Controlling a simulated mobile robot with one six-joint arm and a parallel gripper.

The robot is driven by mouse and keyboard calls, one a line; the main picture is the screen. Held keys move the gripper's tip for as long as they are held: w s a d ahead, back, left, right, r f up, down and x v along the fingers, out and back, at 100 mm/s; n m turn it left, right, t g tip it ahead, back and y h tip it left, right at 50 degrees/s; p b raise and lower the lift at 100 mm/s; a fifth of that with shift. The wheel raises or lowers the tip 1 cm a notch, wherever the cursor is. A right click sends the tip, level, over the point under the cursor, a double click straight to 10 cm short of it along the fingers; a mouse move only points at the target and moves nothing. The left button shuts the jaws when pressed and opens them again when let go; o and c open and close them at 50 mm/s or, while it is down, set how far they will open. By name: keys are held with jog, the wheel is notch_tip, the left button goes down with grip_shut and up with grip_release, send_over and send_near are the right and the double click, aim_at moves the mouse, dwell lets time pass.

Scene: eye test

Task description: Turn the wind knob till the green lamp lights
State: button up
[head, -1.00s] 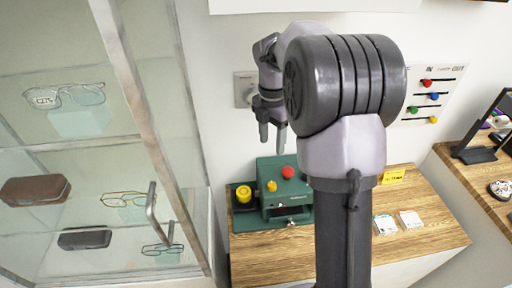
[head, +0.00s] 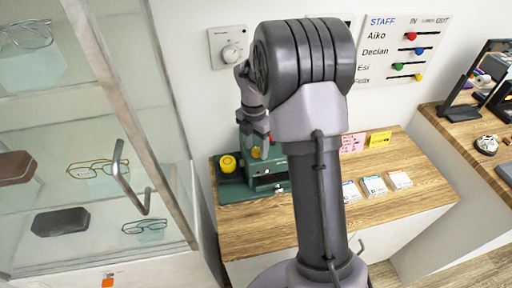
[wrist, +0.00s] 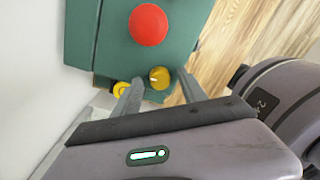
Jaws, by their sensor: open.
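A green box-shaped device (head: 265,178) stands on the wooden counter by the wall. In the wrist view its green top (wrist: 100,40) carries a big red button (wrist: 145,25) and a small yellow knob (wrist: 160,77) with a pale pointer line. My gripper (wrist: 159,80) is open, with one finger on each side of this yellow knob; I cannot tell whether they touch it. In the head view my gripper (head: 257,138) points down at the device and hides part of it. No label marks the wind knob, and I make out no green lamp.
A larger yellow round part (head: 228,164) sits on the device's base at the left. A wall dial (head: 232,53) is above. A glass cabinet with a handle (head: 128,178) stands at left. Small card packs (head: 374,187) lie on the counter (head: 330,220) at right.

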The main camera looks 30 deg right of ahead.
grip_shut()
jog(key=shift+r+m+p, duration=0.1)
jog(key=shift+m+p, duration=0.2)
